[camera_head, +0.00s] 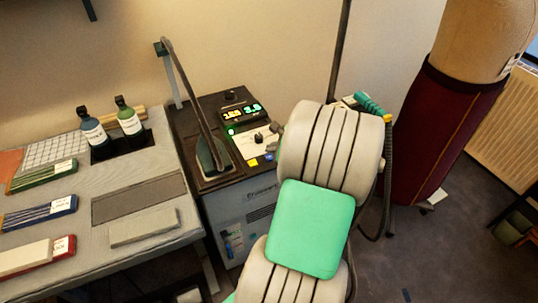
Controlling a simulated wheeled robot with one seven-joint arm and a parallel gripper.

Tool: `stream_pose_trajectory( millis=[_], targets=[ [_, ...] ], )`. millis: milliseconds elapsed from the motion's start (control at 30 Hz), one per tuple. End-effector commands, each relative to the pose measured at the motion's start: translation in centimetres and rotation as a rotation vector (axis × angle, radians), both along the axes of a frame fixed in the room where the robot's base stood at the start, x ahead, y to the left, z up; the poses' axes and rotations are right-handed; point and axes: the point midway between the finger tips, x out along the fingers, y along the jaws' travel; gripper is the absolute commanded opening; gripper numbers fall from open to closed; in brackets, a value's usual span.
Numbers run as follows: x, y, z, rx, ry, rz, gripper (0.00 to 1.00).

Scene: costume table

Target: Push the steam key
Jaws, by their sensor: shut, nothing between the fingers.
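A dark-topped steam station (243,205) stands against the wall. Its top carries a lit green display (242,112), a small lit green spot (230,131) and a pale control panel (255,142) with dark knobs. Labels are too small to read, so I cannot tell which is the steam key. My arm rises just right of the panel and hides the station's right part. My gripper does not show.
An iron (212,155) rests on the station's left side. A worktable (150,243) with bottles and sample strips is at left. A teal hose handle (372,105) shows behind my arm. A dress form (450,115) stands at right; open floor lies before it.

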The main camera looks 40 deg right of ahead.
Motion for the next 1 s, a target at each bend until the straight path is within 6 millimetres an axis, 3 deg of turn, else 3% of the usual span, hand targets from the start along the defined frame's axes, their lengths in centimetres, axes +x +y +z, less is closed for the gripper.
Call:
stream_pose_trajectory(
  millis=[167,633,1000],
  targets=[
    [0.0,0.0,0.7,0.0,0.0,0.0,0.0],
    [0.0,0.0,6.1,0.001,0.001,0.001,0.0],
    [0.0,0.0,5.9,0.001,0.001,0.001,0.0]
  ],
)
